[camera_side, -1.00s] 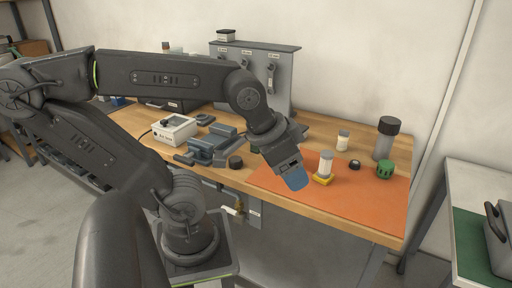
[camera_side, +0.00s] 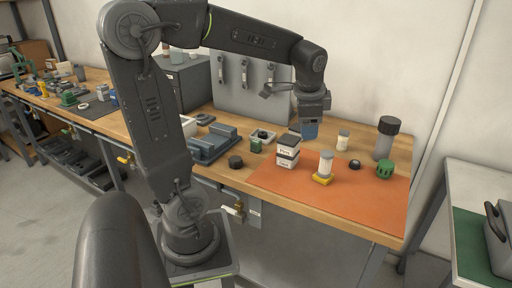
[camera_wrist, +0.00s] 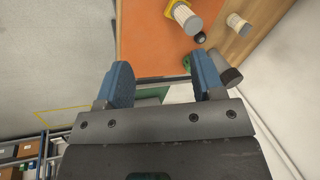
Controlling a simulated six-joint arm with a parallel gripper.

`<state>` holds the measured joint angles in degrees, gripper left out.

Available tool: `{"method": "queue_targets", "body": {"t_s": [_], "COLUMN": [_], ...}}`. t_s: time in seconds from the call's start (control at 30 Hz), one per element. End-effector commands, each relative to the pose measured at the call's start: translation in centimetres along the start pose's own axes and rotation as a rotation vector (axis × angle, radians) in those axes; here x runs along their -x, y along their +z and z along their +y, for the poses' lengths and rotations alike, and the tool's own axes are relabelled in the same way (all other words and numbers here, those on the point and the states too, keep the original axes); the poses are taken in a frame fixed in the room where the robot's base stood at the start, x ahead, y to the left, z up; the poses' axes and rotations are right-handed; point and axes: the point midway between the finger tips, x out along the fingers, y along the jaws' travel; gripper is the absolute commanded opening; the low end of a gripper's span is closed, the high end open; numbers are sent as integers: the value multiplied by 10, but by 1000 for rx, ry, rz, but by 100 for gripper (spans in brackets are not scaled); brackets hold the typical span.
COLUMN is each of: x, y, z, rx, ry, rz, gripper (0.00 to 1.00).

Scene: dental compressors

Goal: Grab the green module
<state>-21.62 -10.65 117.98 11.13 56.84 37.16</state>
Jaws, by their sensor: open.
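The green module (camera_side: 385,169) is a dark green, ribbed round part at the right end of the orange mat (camera_side: 355,205). In the wrist view a bit of green (camera_wrist: 187,63) shows beside my right finger, mostly hidden by it. My gripper (camera_side: 310,131) points down over the bench, left of the green module and clear of it. In the wrist view my gripper (camera_wrist: 164,76) has its two blue fingers spread wide with nothing between them.
On or near the mat stand a white filter on a yellow base (camera_side: 325,167), a black knob (camera_side: 355,164), a labelled white block (camera_side: 287,150), a small white cylinder (camera_side: 343,140) and a grey cylinder with black cap (camera_side: 387,138). The mat's front right is bare.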

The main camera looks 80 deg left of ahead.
Motion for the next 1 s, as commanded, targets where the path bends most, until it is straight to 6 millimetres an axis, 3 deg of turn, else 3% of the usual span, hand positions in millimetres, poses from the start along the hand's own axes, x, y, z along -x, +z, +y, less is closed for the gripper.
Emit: {"method": "queue_targets", "body": {"t_s": [0.03,0.2,0.3,0.43,0.63,0.77,1.0], "x": [-16,-70,-105,-142,-172,-185,-226], "y": [2,27,52,87,118,126,146], "z": [-26,-107,-148,-185,-208,-208,-202], "rx": [-41,-223,-323,-428,-513,-525,-523], "ry": [4,46,95,165,229,239,240], "rz": [-54,-213,-290,-362,-405,-410,-408], "gripper": [62,62,62,62,62,62,62]}}
